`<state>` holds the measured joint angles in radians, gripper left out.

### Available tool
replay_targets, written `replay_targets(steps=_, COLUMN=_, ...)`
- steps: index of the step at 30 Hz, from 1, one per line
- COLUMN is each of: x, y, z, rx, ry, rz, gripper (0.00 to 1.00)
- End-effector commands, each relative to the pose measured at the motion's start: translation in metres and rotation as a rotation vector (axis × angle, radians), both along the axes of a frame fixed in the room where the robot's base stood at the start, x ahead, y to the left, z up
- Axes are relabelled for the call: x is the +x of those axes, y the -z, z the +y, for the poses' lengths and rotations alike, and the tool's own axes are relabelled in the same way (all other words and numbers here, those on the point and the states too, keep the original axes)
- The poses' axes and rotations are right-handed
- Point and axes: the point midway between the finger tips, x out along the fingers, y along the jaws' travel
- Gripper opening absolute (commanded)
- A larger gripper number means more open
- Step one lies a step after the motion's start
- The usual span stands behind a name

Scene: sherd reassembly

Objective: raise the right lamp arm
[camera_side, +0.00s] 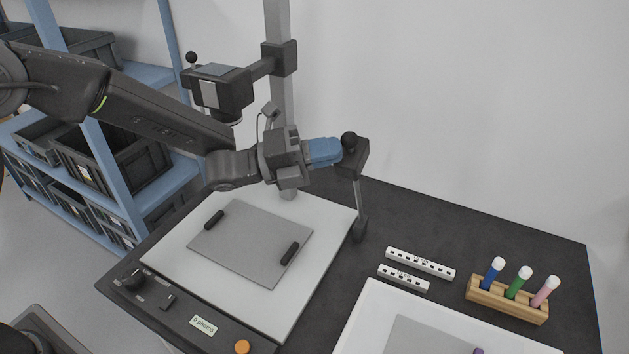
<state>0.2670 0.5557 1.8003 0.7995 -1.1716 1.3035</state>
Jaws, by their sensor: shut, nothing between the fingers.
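The right lamp arm (357,192) is a thin grey rod rising from a dark foot (359,229) at the right edge of the copy stand. It carries a dark lamp head (355,157) with a black ball knob (349,139) at its top. The rod stands close to upright. My gripper (338,150) comes in from the left, with blue fingers shut and nothing between them. Its fingertips are right at the left side of the knob and lamp head. I cannot tell whether they touch. The far side of the fingertips is hidden.
A camera (222,92) hangs from the column (276,70) above my arm, with another black knob (191,57) beside it. A grey plate (250,243) lies on the white stand board (180,250). Scale bars (420,263), a pen rack (507,299) and a white tray (362,318) lie to the right.

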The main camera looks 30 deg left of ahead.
Motion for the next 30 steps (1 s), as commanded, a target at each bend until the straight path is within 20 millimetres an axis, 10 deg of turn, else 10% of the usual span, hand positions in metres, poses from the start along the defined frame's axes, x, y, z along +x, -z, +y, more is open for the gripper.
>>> replay_targets(steps=21, x=-0.011, y=0.002, z=0.026, rx=0.001, ry=-0.003, rz=0.001, gripper=0.0)
replay_targets(steps=30, x=-0.011, y=-0.052, z=0.025, rx=0.0, ry=0.0, rz=-0.005, gripper=0.0)
